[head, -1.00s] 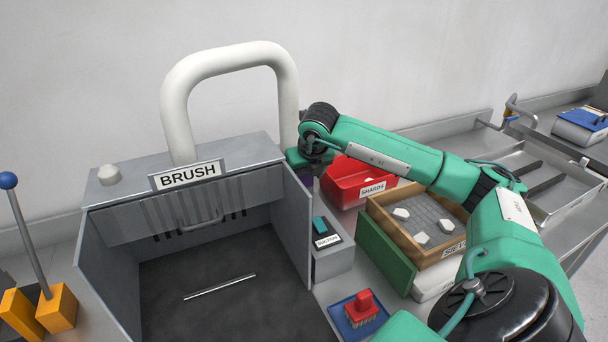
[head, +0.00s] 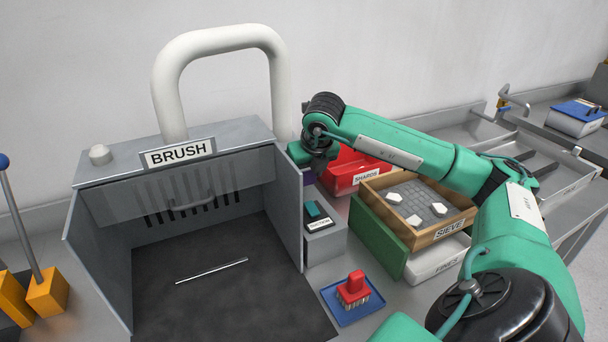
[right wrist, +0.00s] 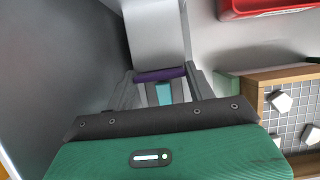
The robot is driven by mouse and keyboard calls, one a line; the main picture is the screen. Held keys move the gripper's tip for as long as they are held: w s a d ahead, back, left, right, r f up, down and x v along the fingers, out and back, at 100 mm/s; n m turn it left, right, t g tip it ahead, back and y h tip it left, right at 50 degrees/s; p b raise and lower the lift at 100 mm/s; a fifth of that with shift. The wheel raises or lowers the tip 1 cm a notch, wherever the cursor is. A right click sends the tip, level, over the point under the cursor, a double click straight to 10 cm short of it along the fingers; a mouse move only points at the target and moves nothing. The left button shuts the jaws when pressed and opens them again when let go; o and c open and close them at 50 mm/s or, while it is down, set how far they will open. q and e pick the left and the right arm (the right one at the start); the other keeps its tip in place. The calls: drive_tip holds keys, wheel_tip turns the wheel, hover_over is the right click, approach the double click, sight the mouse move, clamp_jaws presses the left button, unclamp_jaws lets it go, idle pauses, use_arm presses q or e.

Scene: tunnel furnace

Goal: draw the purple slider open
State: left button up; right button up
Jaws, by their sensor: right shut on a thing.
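The purple slider (right wrist: 160,74) shows in the right wrist view as a purple bar between the fingers of my right gripper (right wrist: 163,80). My right gripper is shut on it. In the head view the right gripper (head: 308,172) is just behind the small grey box (head: 324,243) with a teal block (head: 314,210). There only a small purple patch (head: 308,177) of the slider shows below the gripper; the rest is hidden. The teal block also shows between the fingers in the right wrist view (right wrist: 164,94). My left gripper is out of view.
The BRUSH booth (head: 287,214) stands close on the left of my right gripper. A red SHARDS bin (head: 342,180) is close on its right. The wooden SIEVE tray (head: 462,224), green panel (head: 379,238) and red brush (head: 354,287) on a blue mat (head: 331,298) lie nearer.

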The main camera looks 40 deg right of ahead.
drive_tip(key=o, duration=1)
drive_tip(key=shift+s+f, duration=0.1)
drive_tip(key=o, duration=0.4)
drive_tip(key=shift+s, duration=0.1)
drive_tip(key=shift+r, duration=0.5)
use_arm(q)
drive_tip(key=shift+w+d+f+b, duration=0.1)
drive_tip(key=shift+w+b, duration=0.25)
use_arm(e)
drive_tip(key=v, duration=1.3)
drive_tip(key=shift+a, duration=0.1)
